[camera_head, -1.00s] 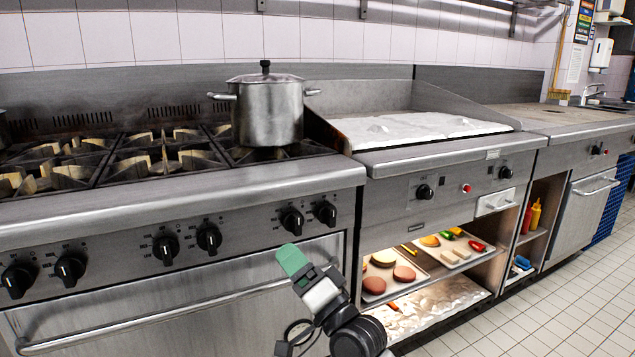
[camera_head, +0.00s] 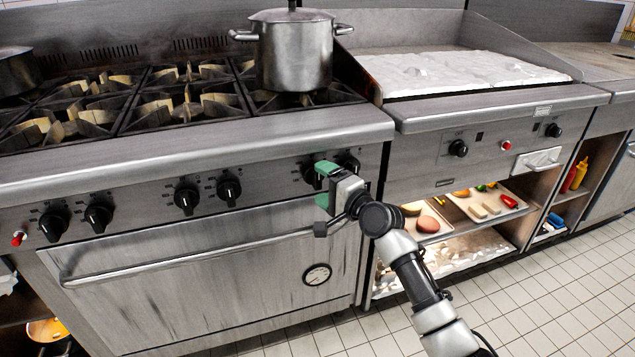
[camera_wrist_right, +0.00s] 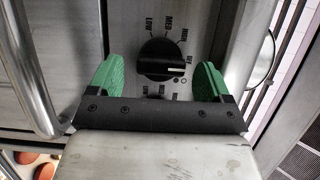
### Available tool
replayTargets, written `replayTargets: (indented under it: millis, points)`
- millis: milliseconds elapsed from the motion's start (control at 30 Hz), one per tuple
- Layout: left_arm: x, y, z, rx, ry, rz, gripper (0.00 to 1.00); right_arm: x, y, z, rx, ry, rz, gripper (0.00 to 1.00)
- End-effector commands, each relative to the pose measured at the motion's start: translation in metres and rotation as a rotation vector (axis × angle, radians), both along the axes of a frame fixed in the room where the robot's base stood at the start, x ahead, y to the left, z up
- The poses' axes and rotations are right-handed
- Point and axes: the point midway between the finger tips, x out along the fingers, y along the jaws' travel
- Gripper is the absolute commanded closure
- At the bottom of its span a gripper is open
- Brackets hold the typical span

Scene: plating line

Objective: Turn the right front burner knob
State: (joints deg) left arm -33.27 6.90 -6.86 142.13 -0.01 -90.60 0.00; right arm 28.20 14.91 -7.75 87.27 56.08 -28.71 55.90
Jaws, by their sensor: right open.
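Black burner knobs line the front panel of the steel range. At the panel's right end is a pair, one left knob (camera_head: 310,173) and one right knob (camera_head: 348,162), both partly covered by my right gripper. My right gripper (camera_head: 323,184) is open in front of this pair, its green fingertips one above the other. In the right wrist view, one black knob (camera_wrist_right: 162,58) with a white pointer mark lies between the spread green fingers (camera_wrist_right: 158,82), with a gap on both sides. LOW, MED, HIGH and OFF are printed around it. My left gripper is out of view.
The oven handle (camera_head: 185,258) runs below the knobs, also at left in the wrist view. A griddle (camera_head: 455,70) adjoins at right, over food trays. Free tiled floor (camera_head: 560,290) lies in front.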

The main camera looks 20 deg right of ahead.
Motion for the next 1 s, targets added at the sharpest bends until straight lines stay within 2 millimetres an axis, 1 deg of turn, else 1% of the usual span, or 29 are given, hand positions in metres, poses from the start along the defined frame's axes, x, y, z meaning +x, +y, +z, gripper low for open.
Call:
replayTargets:
  millis: [33,100,200,533,833,1000]
  points:
    - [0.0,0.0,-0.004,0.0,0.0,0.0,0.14,0.007,0.003,-0.001,0.001,-0.002,0.0,0.2]
    - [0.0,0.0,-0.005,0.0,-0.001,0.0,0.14,0.014,0.006,-0.001,0.0,-0.001,0.0,0.2]
    - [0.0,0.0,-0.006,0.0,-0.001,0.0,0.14,0.021,0.01,-0.001,0.0,-0.001,0.0,0.2]
    - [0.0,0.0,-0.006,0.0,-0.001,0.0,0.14,0.023,0.011,0.0,-0.001,-0.002,0.0,0.2]
    - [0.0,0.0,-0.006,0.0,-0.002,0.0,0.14,0.023,0.011,0.0,-0.001,-0.002,0.0,0.66]
    - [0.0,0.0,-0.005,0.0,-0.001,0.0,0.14,0.023,0.011,0.001,-0.006,-0.001,0.0,0.66]
